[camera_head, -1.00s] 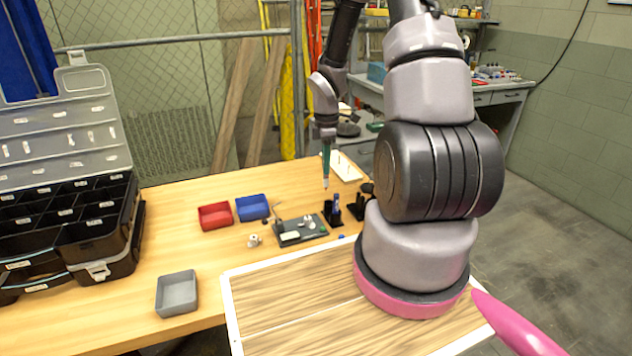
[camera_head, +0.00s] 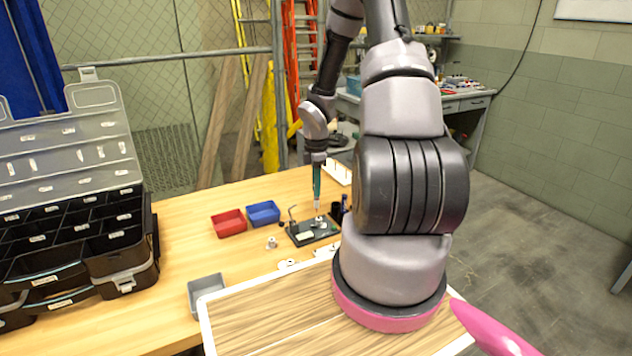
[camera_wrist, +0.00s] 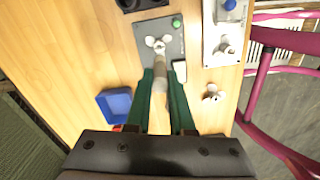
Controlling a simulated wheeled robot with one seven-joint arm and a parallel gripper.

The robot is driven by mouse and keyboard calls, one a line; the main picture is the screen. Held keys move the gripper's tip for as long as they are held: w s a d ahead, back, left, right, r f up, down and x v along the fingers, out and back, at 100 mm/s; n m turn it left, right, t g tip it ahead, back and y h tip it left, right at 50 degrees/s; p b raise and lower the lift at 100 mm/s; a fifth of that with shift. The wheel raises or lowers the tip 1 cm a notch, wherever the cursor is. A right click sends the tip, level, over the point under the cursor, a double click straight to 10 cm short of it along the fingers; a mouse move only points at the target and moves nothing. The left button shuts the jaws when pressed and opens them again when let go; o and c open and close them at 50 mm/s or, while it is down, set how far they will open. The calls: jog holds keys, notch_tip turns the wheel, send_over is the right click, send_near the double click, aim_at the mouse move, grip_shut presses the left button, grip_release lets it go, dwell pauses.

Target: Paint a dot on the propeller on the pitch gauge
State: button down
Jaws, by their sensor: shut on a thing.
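My gripper (camera_head: 317,192) has green fingers and points down over the pitch gauge. In the wrist view my gripper (camera_wrist: 161,82) is shut on a pale, slim paint marker (camera_wrist: 159,79). The marker's tip (camera_head: 317,209) is just above or at the propeller. The pitch gauge, a dark flat plate (camera_head: 300,240), lies on the bench; its plate also shows in the wrist view (camera_wrist: 149,29). A white propeller (camera_head: 320,223) sits on it, and it also shows in the wrist view (camera_wrist: 158,43). I cannot tell whether the tip touches the propeller.
A loose white propeller (camera_head: 272,242) lies left of the gauge. A red bin (camera_head: 228,224) and a blue bin (camera_head: 263,214) stand behind it. A grey bin (camera_head: 206,291) is at the front edge, an open black organizer (camera_head: 85,240) at left. A white plate with fittings (camera_wrist: 212,48) lies nearby.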

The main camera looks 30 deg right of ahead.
jog(key=shift+f, duration=0.9)
jog(key=shift+f, duration=0.65)
dwell(2.4)
jog(key=shift+r, duration=2.55)
